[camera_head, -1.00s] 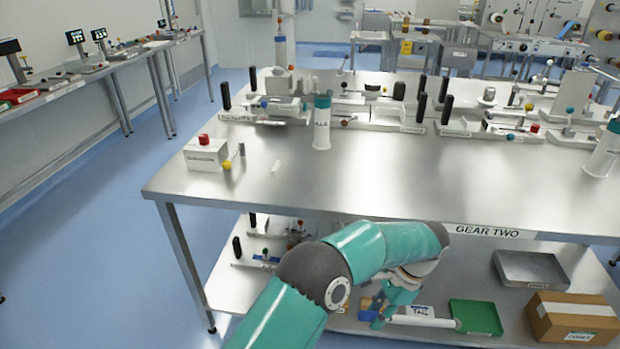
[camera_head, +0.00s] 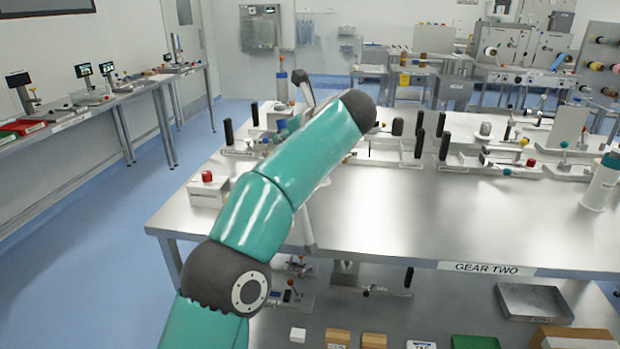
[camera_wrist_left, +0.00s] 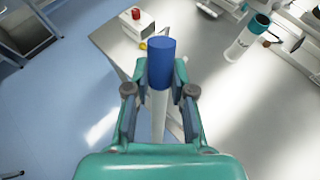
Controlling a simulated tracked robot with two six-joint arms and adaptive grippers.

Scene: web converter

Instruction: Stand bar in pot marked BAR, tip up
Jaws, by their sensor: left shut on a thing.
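My left gripper (camera_wrist_left: 160,82) is shut on the bar, which has a white shaft (camera_wrist_left: 159,115) and a thick blue end (camera_wrist_left: 161,62). The blue end sticks out past the fingers in the left wrist view. In the head view my arm hides most of the gripper and bar; a blue patch (camera_head: 282,125) beside the arm appears to be that end. The bar's exact tilt cannot be told. A white cylinder with a teal top (camera_wrist_left: 246,37) stands on the table, its mark unreadable. I cannot make out a pot marked BAR. My right gripper is not in view.
A white box with a red knob (camera_head: 207,190) stands at the table's left side. Fixtures with black handles (camera_head: 443,146) line the back. The steel tabletop (camera_head: 430,210) is clear at centre front.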

